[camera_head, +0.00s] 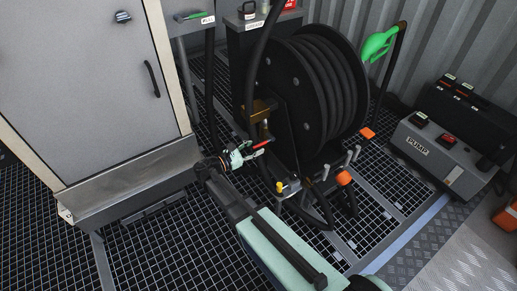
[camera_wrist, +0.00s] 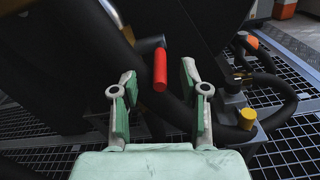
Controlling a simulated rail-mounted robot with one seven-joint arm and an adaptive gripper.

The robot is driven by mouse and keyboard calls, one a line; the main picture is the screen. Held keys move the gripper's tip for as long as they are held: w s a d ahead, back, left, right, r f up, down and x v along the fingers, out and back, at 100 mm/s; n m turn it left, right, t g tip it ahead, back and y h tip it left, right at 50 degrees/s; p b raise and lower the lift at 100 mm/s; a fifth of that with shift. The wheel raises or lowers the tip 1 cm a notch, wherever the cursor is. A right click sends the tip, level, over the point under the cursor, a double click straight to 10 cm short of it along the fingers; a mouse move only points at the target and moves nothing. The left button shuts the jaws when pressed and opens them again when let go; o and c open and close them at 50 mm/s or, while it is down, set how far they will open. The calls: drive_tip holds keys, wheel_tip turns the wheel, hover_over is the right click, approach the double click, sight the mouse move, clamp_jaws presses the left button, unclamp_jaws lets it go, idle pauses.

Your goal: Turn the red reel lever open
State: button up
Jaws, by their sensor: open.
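The red reel lever (camera_wrist: 160,70) is a short red handle on a dark stem, and it hangs roughly vertical in the wrist view. In the head view the red lever (camera_head: 262,144) shows as a small red bar at the left side of the black hose reel (camera_head: 318,85). My gripper (camera_wrist: 157,90) is open, with one pale green finger to the left of the lever and one to the right. The lever lies between the fingertips in the picture; I see no contact. In the head view my gripper (camera_head: 250,152) is right by the lever, its fingers partly blurred together.
A grey pump box (camera_head: 432,150) stands at the right. A grey cabinet (camera_head: 95,80) stands at the left. A green nozzle (camera_head: 378,43) hangs beside the reel. Hoses and fittings with a yellow cap (camera_wrist: 247,118) lie close to my gripper's right. Grating floor is open in front.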

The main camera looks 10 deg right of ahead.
drive_tip(key=shift+x, duration=1)
clamp_jaws()
drive_tip(key=shift+r, duration=0.1)
